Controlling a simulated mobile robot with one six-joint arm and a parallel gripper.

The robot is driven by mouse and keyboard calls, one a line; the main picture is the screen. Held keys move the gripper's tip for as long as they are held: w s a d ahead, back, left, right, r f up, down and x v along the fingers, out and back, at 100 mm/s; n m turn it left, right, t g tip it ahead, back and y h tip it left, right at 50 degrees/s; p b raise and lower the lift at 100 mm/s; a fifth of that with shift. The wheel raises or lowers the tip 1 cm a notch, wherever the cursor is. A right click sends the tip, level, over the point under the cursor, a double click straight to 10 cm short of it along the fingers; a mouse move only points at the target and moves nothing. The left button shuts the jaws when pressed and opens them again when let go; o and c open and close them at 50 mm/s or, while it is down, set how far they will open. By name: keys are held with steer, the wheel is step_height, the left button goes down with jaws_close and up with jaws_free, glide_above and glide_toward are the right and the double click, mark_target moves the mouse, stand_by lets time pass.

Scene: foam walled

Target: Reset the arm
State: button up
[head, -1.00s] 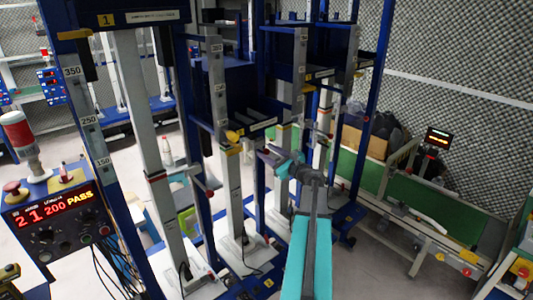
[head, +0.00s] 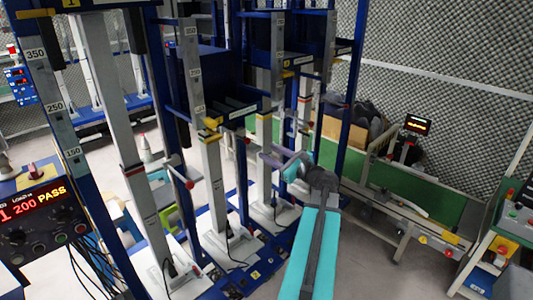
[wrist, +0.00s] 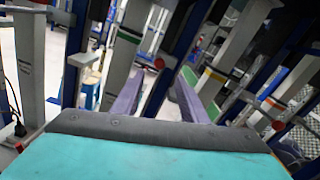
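My arm reaches out from the bottom of the head view, with a long teal link and a grey joint. My gripper (head: 268,154) is at its far end, in front of the blue and grey test rack (head: 208,165). In the wrist view its two purple-grey fingers (wrist: 158,97) stand apart with nothing between them. Rack posts and the floor show beyond the fingers. In the head view the fingertips are small and partly lost against the rack, so whether they touch it cannot be told.
A control box reading PASS (head: 38,215) stands at the left. A green conveyor (head: 400,190) runs along the right, with a small display (head: 417,124) above it. A cardboard box (head: 345,133) and dark bags sit behind. Grey floor (head: 380,265) is open at lower right.

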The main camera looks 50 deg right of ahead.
stand_by(0.5)
steer(key=w+a+f+n+g+y, duration=0.2)
steer(key=w+a+f+n, duration=0.15)
steer(key=a+f, duration=0.5)
steer(key=w+a+f+n+g+y, duration=0.3)
steer(key=w+a+f, duration=0.1)
steer(key=a+f, duration=0.45)
steer(key=w+a+f+n+g+y, duration=0.2)
steer(key=w+a+f+n, duration=0.2)
steer(key=a+f, duration=0.45)
steer(key=s+a+f+n+g+y, duration=0.2)
steer(key=a+f+n+g, duration=0.25)
steer(key=a+f, duration=0.6)
steer(key=s+a+f+n+g, duration=0.35)
steer(key=s+a+f, duration=0.2)
steer(key=a, duration=0.35)
steer(key=s+a+f+n+g, duration=0.3)
steer(key=s+a+f+n, duration=0.25)
steer(key=a, duration=0.25)
steer(key=s+a+f+n+g+h, duration=0.2)
steer(key=s+f+n+h, duration=0.1)
steer(key=s, duration=0.5)
steer(key=s+a+f+n+g+h, duration=0.3)
steer(key=s+f+n, duration=0.2)
steer(key=s+n, duration=0.2)
steer(key=s, duration=0.2)
steer(key=shift+s+f+n+g, duration=0.3)
steer(key=shift+f+n, duration=0.1)
